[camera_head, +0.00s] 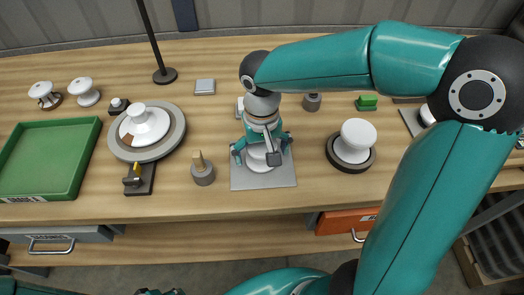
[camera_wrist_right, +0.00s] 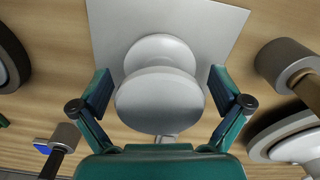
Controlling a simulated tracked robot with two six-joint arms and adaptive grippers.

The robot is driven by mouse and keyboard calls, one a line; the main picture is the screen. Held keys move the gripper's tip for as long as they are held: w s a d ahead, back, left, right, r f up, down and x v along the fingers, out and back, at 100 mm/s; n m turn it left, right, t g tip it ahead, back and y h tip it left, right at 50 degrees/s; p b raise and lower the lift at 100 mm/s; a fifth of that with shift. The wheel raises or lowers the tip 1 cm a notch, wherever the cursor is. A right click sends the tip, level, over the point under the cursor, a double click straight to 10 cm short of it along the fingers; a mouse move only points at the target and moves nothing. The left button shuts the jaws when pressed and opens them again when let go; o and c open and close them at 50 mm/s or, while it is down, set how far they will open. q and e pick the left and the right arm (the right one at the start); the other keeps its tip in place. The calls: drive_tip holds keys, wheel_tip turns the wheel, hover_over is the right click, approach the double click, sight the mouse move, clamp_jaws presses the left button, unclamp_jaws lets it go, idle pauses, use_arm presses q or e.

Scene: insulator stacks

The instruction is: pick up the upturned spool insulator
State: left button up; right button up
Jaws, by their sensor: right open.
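A white spool insulator (camera_head: 261,163) stands on a light grey plate (camera_head: 280,180) near the table's middle. My right gripper (camera_head: 263,149) is over it, pointing down and partly covering it. In the right wrist view the spool (camera_wrist_right: 158,100) shows a wide near disc and another disc behind it. My right gripper (camera_wrist_right: 160,82) is open, one finger on each side of the spool, with a visible gap at both sides. Whether the spool is upturned is hard to tell.
A round grey turntable (camera_head: 176,140) with a white insulator (camera_head: 146,123) stands to the left. A grey post (camera_head: 203,174) is between it and the plate. A white insulator on a dark base (camera_head: 356,138) stands to the right. A green tray (camera_head: 88,160) is at far left.

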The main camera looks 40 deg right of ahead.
drive_tip(key=shift+f, duration=0.35)
drive_tip(key=c, duration=1.5)
drive_tip(key=shift+r, duration=0.2)
